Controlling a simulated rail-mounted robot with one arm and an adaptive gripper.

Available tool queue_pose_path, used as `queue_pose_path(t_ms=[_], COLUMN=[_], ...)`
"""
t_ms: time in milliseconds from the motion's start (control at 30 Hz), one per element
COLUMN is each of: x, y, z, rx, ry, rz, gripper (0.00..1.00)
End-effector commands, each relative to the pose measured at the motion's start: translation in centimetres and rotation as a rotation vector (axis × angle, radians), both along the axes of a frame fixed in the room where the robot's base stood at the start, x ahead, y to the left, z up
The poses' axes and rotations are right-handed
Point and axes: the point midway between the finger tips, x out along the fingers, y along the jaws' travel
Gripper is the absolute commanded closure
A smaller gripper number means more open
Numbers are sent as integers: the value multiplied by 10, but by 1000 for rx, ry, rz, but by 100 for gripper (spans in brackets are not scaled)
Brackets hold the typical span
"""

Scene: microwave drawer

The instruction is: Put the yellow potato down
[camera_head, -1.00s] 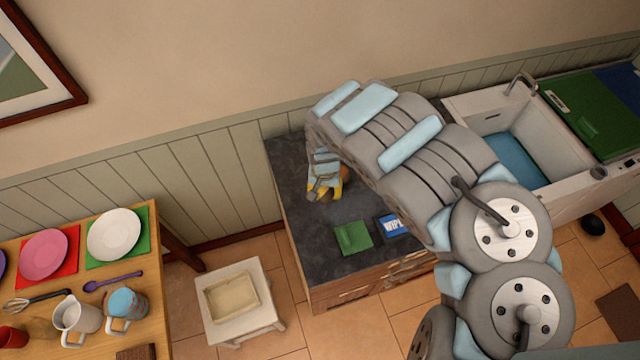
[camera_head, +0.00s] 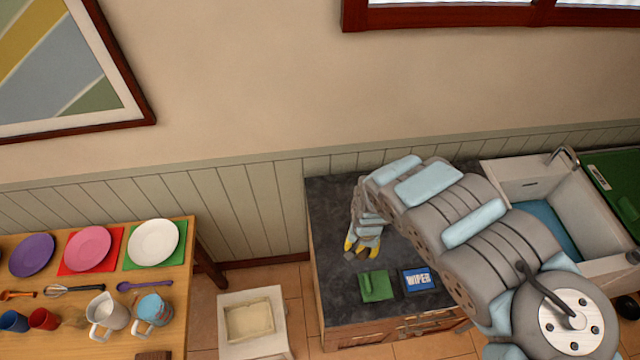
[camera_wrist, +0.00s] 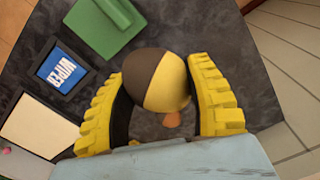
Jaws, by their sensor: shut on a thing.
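The yellow potato (camera_wrist: 178,86) is a rounded thing, part yellow and part dark brown, between my two yellow ridged fingers in the wrist view. My gripper (camera_wrist: 162,98) is shut on it, with one finger on each side. In the head view my gripper (camera_head: 362,247) points down over the dark countertop (camera_head: 333,300), behind the green block. I cannot make out the potato there, and I cannot tell whether it touches the countertop. A small orange-brown thing (camera_wrist: 172,119) shows just below the potato in the wrist view.
A green block (camera_head: 375,286) and a blue WIPER box (camera_head: 417,281) lie on the countertop near its front. A sink (camera_head: 545,205) is to the right. A table with plates (camera_head: 153,243) and mugs is to the left.

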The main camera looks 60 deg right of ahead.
Motion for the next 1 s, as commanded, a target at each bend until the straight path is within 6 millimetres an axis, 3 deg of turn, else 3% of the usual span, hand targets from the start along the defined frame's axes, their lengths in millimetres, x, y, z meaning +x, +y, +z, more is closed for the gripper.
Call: queue_pose_path(t_ms=[233, 367, 667, 1000], x=[4, 24, 120, 236], y=[1, 6, 36, 102], z=[1, 7, 40, 94], rx=[0, 1, -1, -3], ry=[0, 0, -2, -2], rz=[7, 43, 226, 483], gripper=[88, 88, 88, 88])
